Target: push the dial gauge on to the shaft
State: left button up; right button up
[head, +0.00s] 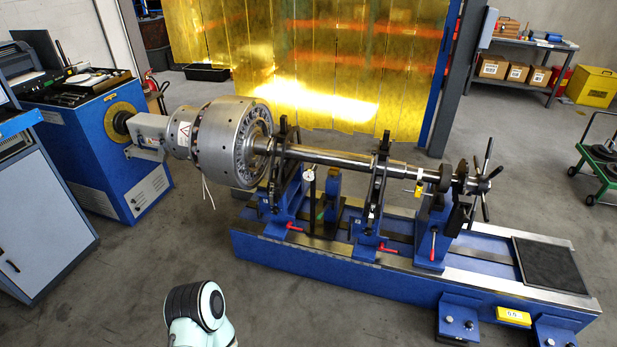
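The dial gauge (309,175) is a small, round, white-faced dial. It sits just below the left part of the shaft, at the top of a thin dark upright stand (312,205). Whether its tip touches the shaft is too small to tell. The shaft (340,159) is a long bright steel bar running right from the big steel rotor drum (228,140) through dark upright ring frames. Neither gripper shows; only a rounded white and black part of my own arm shows at the bottom, left of centre.
The blue machine bed (340,272) carries blue supports with red levers (388,248). A spoked handwheel (480,172) stands at the shaft's right end. A blue drive cabinet (95,150) stands at left. The grey floor (130,285) in front of the bed is clear.

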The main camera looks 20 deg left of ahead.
aim_at(308, 175)
jog(key=i+j+z, duration=0.15)
jog(key=i+j, duration=0.15)
jog(key=i, duration=0.25)
jog(key=i+j+z, duration=0.1)
jog(key=i+j, duration=0.3)
jog(key=i, duration=0.1)
